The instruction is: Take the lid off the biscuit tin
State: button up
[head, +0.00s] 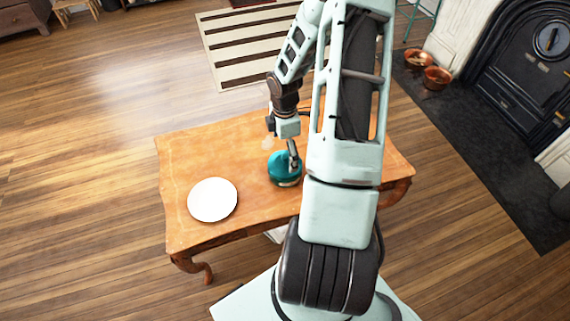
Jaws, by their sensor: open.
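A round teal biscuit tin (279,172) stands on the wooden table, just left of my arm. Its top looks teal like its side, and I cannot make out the seam between lid and body. My gripper (293,160) is above the tin, pointing down, with its finger end at or just over the top. It is open. I cannot tell from this view whether the fingers touch the lid or stand around its knob. My arm and gripper hide the right part of the tin's top.
A white plate (212,200) lies on the wooden table (180,160) to the left of the tin. The table is otherwise bare on its left side; my arm covers much of its right. Beyond are a striped rug (235,50), copper pots (437,77) and a dark fireplace (510,80).

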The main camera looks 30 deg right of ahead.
aim_at(285, 157)
notch_tip(285, 157, down, 4)
jog(key=shift+f+b, duration=0.1)
jog(key=shift+b, duration=0.4)
jog(key=shift+c, duration=0.4)
jog(key=shift+s, duration=0.1)
jog(key=c, duration=1.8)
grip_shut()
